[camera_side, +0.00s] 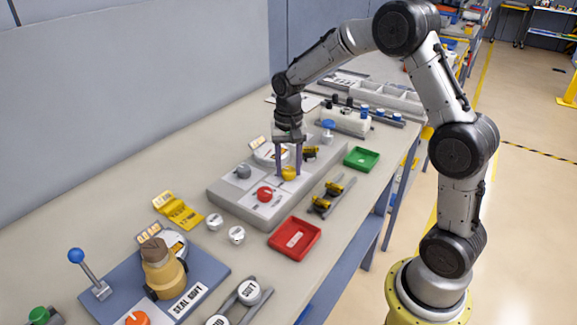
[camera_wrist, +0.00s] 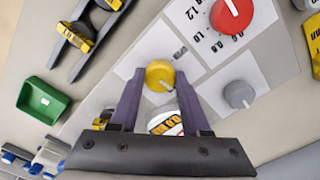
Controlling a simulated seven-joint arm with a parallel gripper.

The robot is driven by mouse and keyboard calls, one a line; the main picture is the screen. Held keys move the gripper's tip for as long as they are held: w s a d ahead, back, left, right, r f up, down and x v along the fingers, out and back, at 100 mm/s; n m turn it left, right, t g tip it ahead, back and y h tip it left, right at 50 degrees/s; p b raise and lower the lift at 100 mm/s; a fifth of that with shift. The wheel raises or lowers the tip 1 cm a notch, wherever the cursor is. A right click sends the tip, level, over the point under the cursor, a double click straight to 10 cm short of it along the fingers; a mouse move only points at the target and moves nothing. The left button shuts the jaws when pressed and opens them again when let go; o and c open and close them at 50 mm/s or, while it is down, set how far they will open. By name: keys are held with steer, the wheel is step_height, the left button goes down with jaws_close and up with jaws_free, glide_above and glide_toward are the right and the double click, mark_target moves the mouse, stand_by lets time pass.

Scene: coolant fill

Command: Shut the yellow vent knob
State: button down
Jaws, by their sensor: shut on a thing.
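The yellow vent knob (camera_side: 289,173) sits on the grey panel (camera_side: 222,198). In the wrist view the yellow knob (camera_wrist: 160,75) has a pale pointer mark on its top and lies between my fingertips. My gripper (camera_side: 288,170) points down over the panel, with its purple fingers on either side of the knob. The fingers (camera_wrist: 160,88) are closed on it in the wrist view. Part of the knob's sides is hidden by the fingers.
A red knob (camera_side: 265,194) and a grey knob (camera_side: 243,171) stand close by on the same panel. A green tray (camera_side: 362,158) and a red tray (camera_side: 294,239) lie to the right and front. Yellow-and-black clips (camera_side: 321,204) sit on a rack nearby.

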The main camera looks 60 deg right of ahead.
mark_target(288, 169)
steer(key=shift+r+m, duration=0.1)
steer(key=shift+m, duration=0.4)
steer(key=shift+c, duration=1.9)
jaws_free()
step_height(288, 169, up, 14)
